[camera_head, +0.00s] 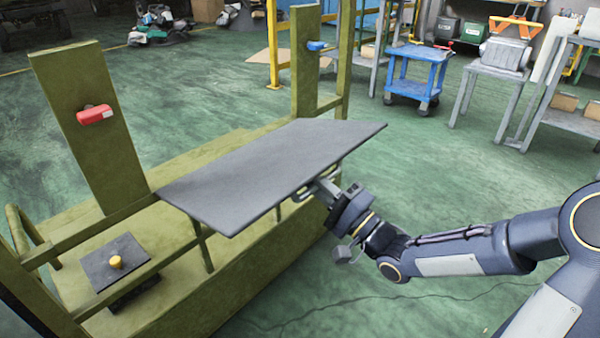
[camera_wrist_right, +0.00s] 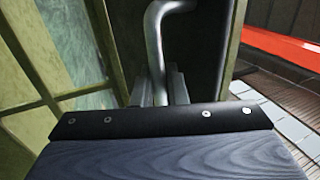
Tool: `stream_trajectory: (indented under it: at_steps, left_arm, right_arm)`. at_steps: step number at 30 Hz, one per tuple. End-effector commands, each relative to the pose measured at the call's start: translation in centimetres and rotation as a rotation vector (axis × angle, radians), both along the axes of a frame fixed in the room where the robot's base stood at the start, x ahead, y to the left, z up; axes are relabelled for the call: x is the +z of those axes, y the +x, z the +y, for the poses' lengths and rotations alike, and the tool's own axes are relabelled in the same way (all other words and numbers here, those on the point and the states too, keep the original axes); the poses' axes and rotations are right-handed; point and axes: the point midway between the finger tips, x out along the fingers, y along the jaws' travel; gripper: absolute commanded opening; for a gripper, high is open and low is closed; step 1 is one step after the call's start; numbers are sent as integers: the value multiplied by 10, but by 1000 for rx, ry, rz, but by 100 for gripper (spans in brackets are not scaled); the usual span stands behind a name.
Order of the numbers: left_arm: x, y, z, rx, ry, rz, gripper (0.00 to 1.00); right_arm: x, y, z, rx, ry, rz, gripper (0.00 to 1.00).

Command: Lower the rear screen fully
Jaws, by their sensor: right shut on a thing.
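The rear screen appears to be the flat dark grey panel (camera_head: 270,170) on the olive chassis frame (camera_head: 210,285). In the head view it lies folded out at a slant between the two upright posts, its far long edge along the frame's rail and its near edge out towards me. My right gripper (camera_head: 318,188) is at the panel's near right edge, shut on a grey bar handle there. In the right wrist view the handle (camera_wrist_right: 154,45) runs down between the fingers (camera_wrist_right: 160,88); the panel's dark face is behind it. My left gripper is not in view.
A red latch (camera_head: 95,114) sits on the left post and a blue latch (camera_head: 317,45) on the right post. A dark plate with a yellow knob (camera_head: 116,262) is low on the frame. A blue cart (camera_head: 415,75) and grey tables stand behind. Green floor is clear at right.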

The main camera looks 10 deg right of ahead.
Motion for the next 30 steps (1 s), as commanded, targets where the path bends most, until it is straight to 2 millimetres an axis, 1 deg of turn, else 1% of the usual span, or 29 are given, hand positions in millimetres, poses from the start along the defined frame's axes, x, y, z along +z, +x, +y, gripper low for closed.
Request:
stream_trajectory:
  at_steps: [1,6,20,21,24,25,30]
  left_arm:
    - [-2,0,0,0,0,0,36]
    - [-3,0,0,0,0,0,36]
    - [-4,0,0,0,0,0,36]
    - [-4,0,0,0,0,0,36]
    - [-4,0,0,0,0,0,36]
    - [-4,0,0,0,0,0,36]
    - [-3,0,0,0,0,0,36]
  right_arm:
    - [-5,0,-3,0,3,2,0]
    - [-13,1,-8,2,2,0,0]
    - [-15,1,-9,1,1,-2,0]
    - [-15,1,-9,1,1,-2,16]
    - [-15,1,-9,1,0,-2,29]
    - [-15,1,-9,1,1,-3,31]
    - [-14,1,-9,0,1,-5,31]
